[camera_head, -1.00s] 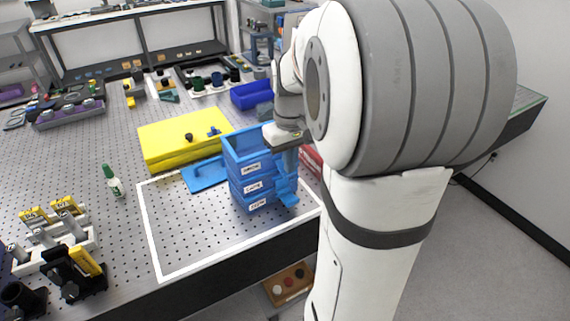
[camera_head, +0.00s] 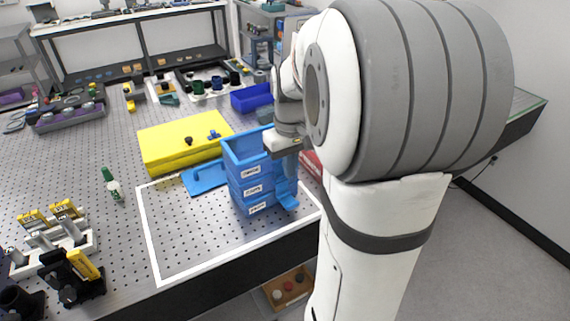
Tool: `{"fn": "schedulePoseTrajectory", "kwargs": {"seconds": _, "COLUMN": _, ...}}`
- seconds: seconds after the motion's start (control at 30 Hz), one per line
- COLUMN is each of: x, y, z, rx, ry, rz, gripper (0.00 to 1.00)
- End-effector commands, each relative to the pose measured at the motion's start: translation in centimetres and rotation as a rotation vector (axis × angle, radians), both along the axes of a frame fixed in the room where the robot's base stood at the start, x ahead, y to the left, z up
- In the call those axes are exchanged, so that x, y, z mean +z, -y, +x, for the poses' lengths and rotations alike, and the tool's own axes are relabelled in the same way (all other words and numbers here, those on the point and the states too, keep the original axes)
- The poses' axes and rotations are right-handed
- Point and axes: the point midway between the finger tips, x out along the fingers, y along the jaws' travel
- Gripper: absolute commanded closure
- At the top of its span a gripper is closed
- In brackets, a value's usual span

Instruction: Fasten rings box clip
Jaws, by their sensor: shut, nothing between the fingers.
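A stack of blue boxes (camera_head: 254,188) with white labels stands inside the white outline on the perforated table. I cannot read the labels surely, so I cannot tell which is the rings box. The top box looks open from above. A blue clip-like part (camera_head: 286,194) stands at the stack's right side, its foot jutting out low down. My gripper (camera_head: 284,152) is at the upper right edge of the stack, directly above this part; it is shut and empty. The fingertips are small and partly merged with the blue behind, so contact is unclear.
A flat blue lid-like piece with a handle (camera_head: 205,177) lies left of the stack. A yellow case (camera_head: 180,144) is behind it. The outlined table area in front (camera_head: 190,240) is clear.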

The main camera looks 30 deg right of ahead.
Motion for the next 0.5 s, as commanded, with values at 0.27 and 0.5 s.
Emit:
{"fn": "schedulePoseTrajectory", "kwargs": {"seconds": 0.27, "x": 2.7, "y": 0.0, "z": 0.0, "rx": 0.000, "ry": 0.000, "rz": 0.000, "gripper": 1.00}}
{"fn": "schedulePoseTrajectory", "kwargs": {"seconds": 0.5, "x": 4.6, "y": 0.0, "z": 0.0, "rx": 0.000, "ry": 0.001, "rz": 0.000, "gripper": 1.00}}
